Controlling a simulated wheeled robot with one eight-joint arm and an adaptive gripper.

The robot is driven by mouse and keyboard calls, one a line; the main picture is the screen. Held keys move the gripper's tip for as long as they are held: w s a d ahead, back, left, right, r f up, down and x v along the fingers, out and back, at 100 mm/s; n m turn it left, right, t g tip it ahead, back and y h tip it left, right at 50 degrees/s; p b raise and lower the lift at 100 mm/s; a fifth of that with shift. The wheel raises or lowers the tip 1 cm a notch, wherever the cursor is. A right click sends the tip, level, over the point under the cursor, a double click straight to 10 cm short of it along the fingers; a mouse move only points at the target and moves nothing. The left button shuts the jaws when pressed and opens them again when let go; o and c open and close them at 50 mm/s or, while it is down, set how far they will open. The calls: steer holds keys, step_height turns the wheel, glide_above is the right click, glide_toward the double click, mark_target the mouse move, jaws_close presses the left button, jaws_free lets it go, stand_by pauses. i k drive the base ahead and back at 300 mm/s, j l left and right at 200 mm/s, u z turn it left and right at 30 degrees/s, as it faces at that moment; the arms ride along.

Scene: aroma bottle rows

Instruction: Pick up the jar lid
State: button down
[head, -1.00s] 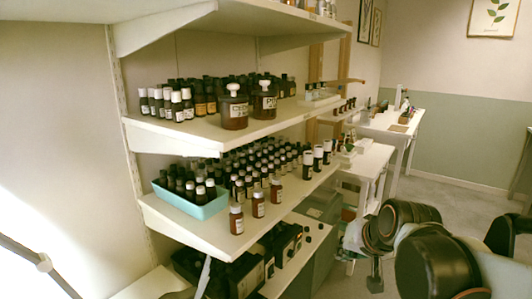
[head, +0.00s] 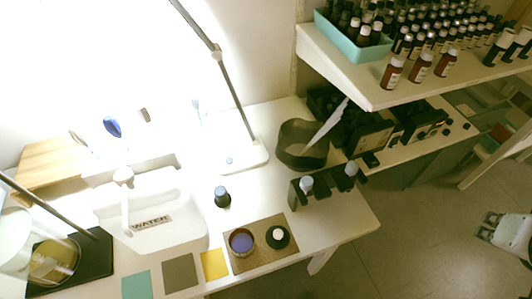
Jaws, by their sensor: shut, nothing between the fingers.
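A round black lid with a white centre (head: 278,237), which looks like the jar lid, lies on a brown mat (head: 250,262) near the front edge of the white counter. An open jar with purple contents (head: 241,242) stands just left of it on the same mat. My gripper (head: 487,227) shows at the right edge of the head view, over the floor. It is shut and empty, well to the right of the lid and away from the counter.
A dark rack with bottles (head: 325,190) and a dark bin (head: 302,146) stand to the right. A bottle shelf (head: 375,95) overhangs the upper right.

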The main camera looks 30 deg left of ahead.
mark_target(277, 237)
steer(key=u, duration=2.25)
